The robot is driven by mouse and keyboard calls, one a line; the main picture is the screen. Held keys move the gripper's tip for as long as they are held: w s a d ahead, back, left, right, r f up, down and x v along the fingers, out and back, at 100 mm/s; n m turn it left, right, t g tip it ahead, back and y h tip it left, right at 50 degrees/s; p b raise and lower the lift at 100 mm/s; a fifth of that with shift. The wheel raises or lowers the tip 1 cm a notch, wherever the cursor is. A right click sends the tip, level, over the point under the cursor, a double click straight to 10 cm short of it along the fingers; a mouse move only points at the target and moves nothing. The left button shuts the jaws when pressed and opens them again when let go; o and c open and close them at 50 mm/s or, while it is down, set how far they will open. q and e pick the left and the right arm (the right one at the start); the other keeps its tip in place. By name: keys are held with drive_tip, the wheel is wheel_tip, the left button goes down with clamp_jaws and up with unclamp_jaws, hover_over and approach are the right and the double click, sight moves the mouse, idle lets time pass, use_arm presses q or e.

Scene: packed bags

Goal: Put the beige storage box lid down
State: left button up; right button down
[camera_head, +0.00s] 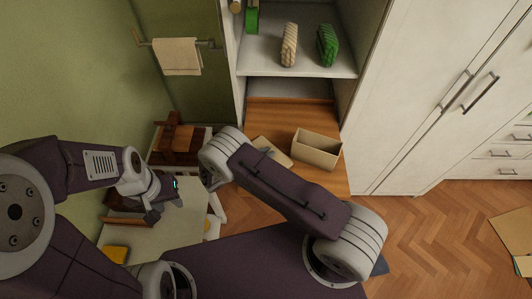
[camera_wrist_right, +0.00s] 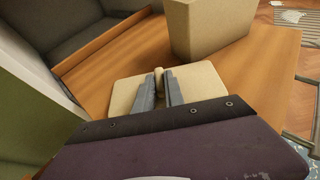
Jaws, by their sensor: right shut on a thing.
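The beige storage box lid (camera_wrist_right: 200,82) is a flat, pale panel with a small knob, over the wooden surface beside the beige storage box (camera_wrist_right: 208,28). My right gripper (camera_wrist_right: 160,82) is shut on the lid's knob in the right wrist view. I cannot tell whether the lid touches the wood. In the head view, part of the lid (camera_head: 273,152) shows past my right arm, left of the open, empty-looking box (camera_head: 317,149). My right fingers are mostly hidden there. My left gripper (camera_head: 165,204) is away to the left, over a pale surface; its finger opening is unclear.
The wooden surface (camera_head: 290,115) lies in a white cabinet, with a shelf (camera_head: 270,55) above holding a beige and a green packed bag. A brown wooden rack (camera_head: 180,143) stands left. A towel (camera_head: 177,56) hangs on the wall. White wardrobe doors (camera_head: 420,90) bound the right.

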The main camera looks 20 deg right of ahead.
drive_tip(key=shift+f, duration=0.15)
drive_tip(key=c, duration=1.4)
unclamp_jaws()
drive_tip(key=shift+r, duration=0.4)
drive_tip(key=v, duration=0.7)
drive_tip(key=shift+s+a+f, duration=0.1)
drive_tip(key=shift+s+a, duration=0.1)
drive_tip(key=shift+a, duration=0.05)
drive_tip(key=d+m+g, duration=0.1)
drive_tip(key=s+d+r+m+g, duration=0.1)
drive_tip(key=d, duration=0.1)
drive_tip(key=s+d+r+m+g+y, duration=0.1)
drive_tip(key=m, duration=0.1)
drive_tip(key=shift+s+d+r+g, duration=0.2)
drive_tip(key=shift+d+g, duration=0.1)
drive_tip(key=shift+g, duration=0.1)
drive_tip(key=s+d+r+m+y, duration=0.3)
drive_tip(key=s+r+m+y, duration=0.1)
drive_tip(key=m, duration=0.6)
drive_tip(key=s+d+r+m+g+y, duration=0.1)
drive_tip(key=s+r+m+y, duration=0.4)
drive_tip(key=m, duration=0.5)
drive_tip(key=s+d+y, duration=0.1)
drive_tip(key=s+y, duration=0.1)
drive_tip(key=s, duration=0.1)
drive_tip(key=shift+d+r, duration=0.3)
drive_tip(key=shift+d, duration=0.1)
